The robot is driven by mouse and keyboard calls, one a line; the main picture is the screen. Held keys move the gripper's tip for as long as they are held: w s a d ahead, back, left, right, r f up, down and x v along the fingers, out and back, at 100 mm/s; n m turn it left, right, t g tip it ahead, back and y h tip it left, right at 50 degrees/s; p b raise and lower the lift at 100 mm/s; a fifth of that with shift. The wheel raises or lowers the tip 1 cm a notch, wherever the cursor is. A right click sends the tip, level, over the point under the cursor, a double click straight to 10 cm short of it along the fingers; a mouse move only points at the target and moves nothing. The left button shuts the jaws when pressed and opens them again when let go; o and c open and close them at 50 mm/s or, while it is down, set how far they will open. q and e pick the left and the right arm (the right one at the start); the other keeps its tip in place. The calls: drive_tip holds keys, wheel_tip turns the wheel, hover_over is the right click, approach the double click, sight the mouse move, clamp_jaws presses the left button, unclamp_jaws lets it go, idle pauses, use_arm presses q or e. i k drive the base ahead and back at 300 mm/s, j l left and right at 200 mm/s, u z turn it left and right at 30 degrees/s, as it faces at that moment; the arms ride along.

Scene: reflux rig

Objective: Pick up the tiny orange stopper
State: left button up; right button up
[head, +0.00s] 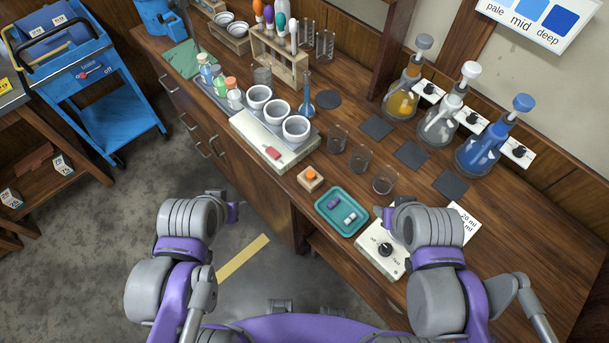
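A tiny orange piece (310,173), which looks like the stopper, sits on a small light wooden block (310,184) near the bench's front edge, left of the teal tray. My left gripper (234,210) is left of and nearer than the block, out past the bench's front edge, and apart from it. My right gripper (380,213) is to the right, over the area of the white stirrer, also apart from the stopper. Both grippers are mostly hidden behind my own wrists, so their fingers cannot be made out.
The stirrer (397,261) has a black knob. A white heating block (247,131) with several white bowls stands behind left. Clear beakers (337,138) stand behind the wooden block. Bare bench surrounds the block.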

sight(310, 174)
drive_tip(key=j+z, duration=0.3)
drive_tip(key=z, duration=0.2)
drive_tip(key=j+z, duration=0.65)
drive_tip(key=z, duration=0.3)
drive_tip(key=k+l, duration=0.05)
